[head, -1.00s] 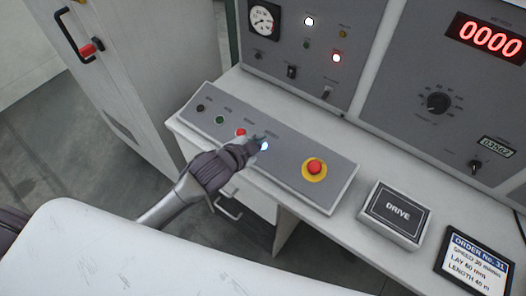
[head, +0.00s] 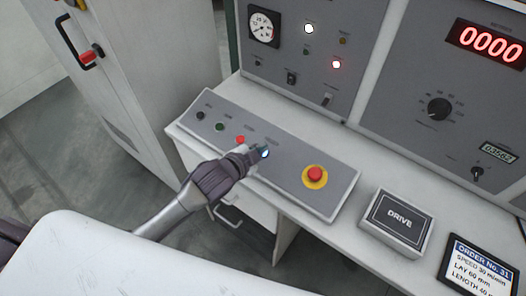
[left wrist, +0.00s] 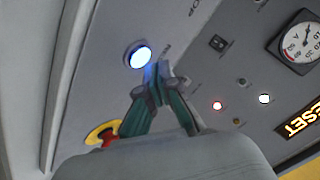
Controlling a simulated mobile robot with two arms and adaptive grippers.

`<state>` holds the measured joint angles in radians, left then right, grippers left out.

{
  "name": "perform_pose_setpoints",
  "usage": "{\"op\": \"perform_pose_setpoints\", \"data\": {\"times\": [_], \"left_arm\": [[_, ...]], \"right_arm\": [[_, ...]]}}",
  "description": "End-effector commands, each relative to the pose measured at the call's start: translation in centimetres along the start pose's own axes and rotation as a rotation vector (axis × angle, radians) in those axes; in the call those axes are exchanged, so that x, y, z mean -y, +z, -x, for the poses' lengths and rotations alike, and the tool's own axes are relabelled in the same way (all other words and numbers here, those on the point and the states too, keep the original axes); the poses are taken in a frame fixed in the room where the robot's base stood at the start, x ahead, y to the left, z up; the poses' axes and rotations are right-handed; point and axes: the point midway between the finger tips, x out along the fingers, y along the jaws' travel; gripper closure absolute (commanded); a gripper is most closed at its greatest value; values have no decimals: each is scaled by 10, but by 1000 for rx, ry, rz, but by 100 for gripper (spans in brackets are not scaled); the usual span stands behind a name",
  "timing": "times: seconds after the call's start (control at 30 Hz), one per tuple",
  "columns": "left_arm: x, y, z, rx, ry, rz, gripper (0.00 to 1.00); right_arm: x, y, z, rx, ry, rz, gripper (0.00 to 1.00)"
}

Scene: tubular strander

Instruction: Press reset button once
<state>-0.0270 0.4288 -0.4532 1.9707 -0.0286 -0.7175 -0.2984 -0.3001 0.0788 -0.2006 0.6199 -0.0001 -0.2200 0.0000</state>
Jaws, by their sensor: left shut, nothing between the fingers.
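The reset button is the blue-white lit button (head: 264,153) on the sloped grey control panel, between a red button and the red emergency stop. In the left wrist view the lit button (left wrist: 138,55) glows blue, just above and left of my fingertips. My left gripper (head: 257,153) is shut and empty, its tips close beside the button on its left in the head view. In the left wrist view the left gripper's fingertips (left wrist: 160,73) come together beside the button. I cannot tell whether they touch it. My right gripper is not in view.
The red emergency stop (head: 315,175) on its yellow ring sits right of the button. Black, green and red (head: 240,139) buttons are to the left. A DRIVE box (head: 397,220) and order tablet (head: 478,268) stand on the desk. An orange display (left wrist: 302,120) ends in "RESET".

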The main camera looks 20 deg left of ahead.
Motion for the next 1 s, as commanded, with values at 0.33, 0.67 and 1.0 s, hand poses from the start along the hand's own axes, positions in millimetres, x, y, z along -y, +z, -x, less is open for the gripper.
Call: {"op": "perform_pose_setpoints", "data": {"times": [0.33,0.67,1.0], "left_arm": [[0,0,0,0,0,0,100],[-1,1,-2,0,0,0,100],[-4,4,-6,0,0,0,100]], "right_arm": [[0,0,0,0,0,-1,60],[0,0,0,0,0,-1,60],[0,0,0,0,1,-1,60]]}}
